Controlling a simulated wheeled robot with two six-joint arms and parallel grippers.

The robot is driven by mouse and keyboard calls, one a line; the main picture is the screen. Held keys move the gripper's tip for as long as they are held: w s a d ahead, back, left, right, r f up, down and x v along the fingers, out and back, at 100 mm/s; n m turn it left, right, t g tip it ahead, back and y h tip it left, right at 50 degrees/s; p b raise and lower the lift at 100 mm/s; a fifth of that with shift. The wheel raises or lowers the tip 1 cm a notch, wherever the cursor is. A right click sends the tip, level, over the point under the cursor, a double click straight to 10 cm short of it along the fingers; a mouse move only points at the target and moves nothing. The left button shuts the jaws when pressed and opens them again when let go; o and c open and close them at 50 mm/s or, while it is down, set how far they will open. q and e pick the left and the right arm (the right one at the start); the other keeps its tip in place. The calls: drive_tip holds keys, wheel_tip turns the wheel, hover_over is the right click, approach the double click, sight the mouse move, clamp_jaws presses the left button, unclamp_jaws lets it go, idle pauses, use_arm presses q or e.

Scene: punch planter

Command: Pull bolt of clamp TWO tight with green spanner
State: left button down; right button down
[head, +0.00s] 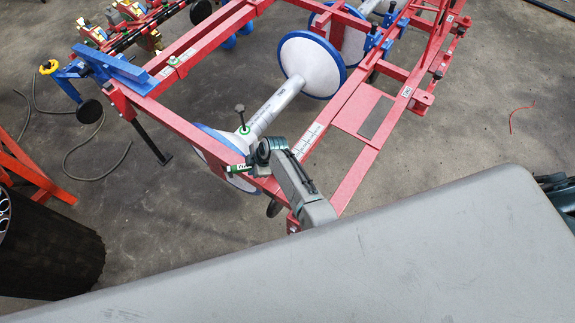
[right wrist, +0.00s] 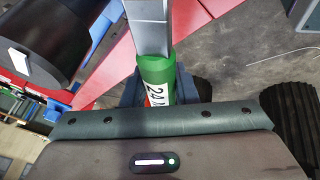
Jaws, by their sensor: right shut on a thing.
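The green spanner (head: 238,168) is in my right gripper (head: 262,160), beside the lower end of the red frame (head: 180,125). In the right wrist view the jaws are shut around its green handle (right wrist: 157,75), which has a white label with "24", and its grey shank (right wrist: 150,25) runs up out of view. A bolt (head: 240,108) with a green ring at its foot stands on the grey shaft, just above and left of the gripper. Blue clamps (head: 376,45) sit on the right rail; small white labels there are too small to read surely. My left gripper is not in view.
White discs with blue rims (head: 310,62) sit on the shaft inside the frame. A blue bracket (head: 110,68) is at the frame's left corner. A black ribbed drum (head: 60,250) stands at lower left. Cables (head: 85,165) lie on the floor at left. The floor at right is mostly free.

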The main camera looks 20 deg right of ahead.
drive_tip(key=shift+r, duration=0.1)
drive_tip(key=shift+r+p, duration=1.55)
drive_tip(key=shift+p, duration=0.1)
wheel_tip(320, 180, up, 5)
drive_tip(key=p, duration=0.4)
drive_tip(key=shift+r+p, duration=0.1)
drive_tip(key=shift+p, duration=0.3)
